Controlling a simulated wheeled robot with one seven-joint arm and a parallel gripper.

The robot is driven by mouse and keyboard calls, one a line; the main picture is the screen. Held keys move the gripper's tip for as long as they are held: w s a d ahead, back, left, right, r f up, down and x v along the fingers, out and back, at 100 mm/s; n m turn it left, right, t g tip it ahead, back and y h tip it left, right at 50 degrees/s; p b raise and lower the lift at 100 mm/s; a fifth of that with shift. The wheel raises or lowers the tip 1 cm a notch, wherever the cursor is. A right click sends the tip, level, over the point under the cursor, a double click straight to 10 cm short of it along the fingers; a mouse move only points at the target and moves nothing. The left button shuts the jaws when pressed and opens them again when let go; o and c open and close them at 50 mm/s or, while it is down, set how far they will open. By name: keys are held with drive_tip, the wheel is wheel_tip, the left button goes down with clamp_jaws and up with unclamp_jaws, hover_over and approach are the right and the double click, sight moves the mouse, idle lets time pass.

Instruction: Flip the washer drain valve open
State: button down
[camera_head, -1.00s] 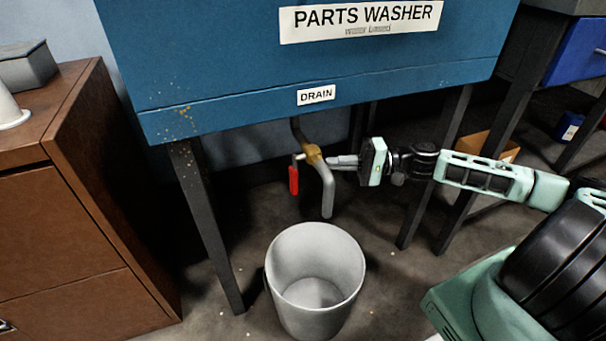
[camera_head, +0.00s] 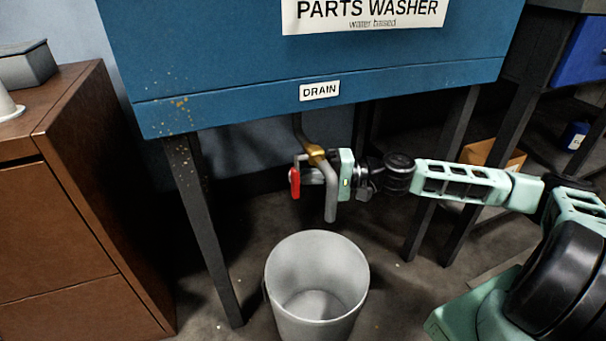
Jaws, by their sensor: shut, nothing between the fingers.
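The drain valve has a brass body (camera_head: 315,154) under the blue parts washer (camera_head: 400,75), below the DRAIN label. Its red lever handle (camera_head: 294,183) hangs down on the left side of the valve. A grey outlet pipe (camera_head: 331,198) bends down from the brass body. My gripper (camera_head: 308,177) comes in from the right, behind the pipe, with its fingers reaching left to the red handle. The fingers are shut with nothing between them. The pipe partly hides them, and I cannot tell whether they touch the handle.
A grey bucket (camera_head: 270,290) stands open and empty on the floor below the outlet. A brown cabinet (camera_head: 60,230) stands at the left. Dark washer legs (camera_head: 205,230) stand on both sides. A cardboard box (camera_head: 480,152) lies at the back right.

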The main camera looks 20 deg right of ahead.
drive_tip(key=shift+s, duration=0.35)
drive_tip(key=shift+s+r+m+p, duration=0.1)
drive_tip(key=shift+s+m+p, duration=0.4)
drive_tip(key=shift+p, duration=0.85)
drive_tip(key=s+m+g+p, duration=0.1)
drive_tip(key=m+p, duration=0.1)
drive_tip(key=p, duration=0.3)
drive_tip(key=s+m+h+p, duration=0.1)
drive_tip(key=s+m+p, duration=0.1)
drive_tip(key=p, duration=0.4)
drive_tip(key=s+r+m+g+h+p, duration=0.1)
drive_tip(key=s+m+p, duration=0.1)
drive_tip(key=m+p, duration=0.2)
drive_tip(key=shift+r+g+p, duration=0.1)
drive_tip(key=shift+g+p, duration=0.2)
drive_tip(key=shift+p, duration=0.9)
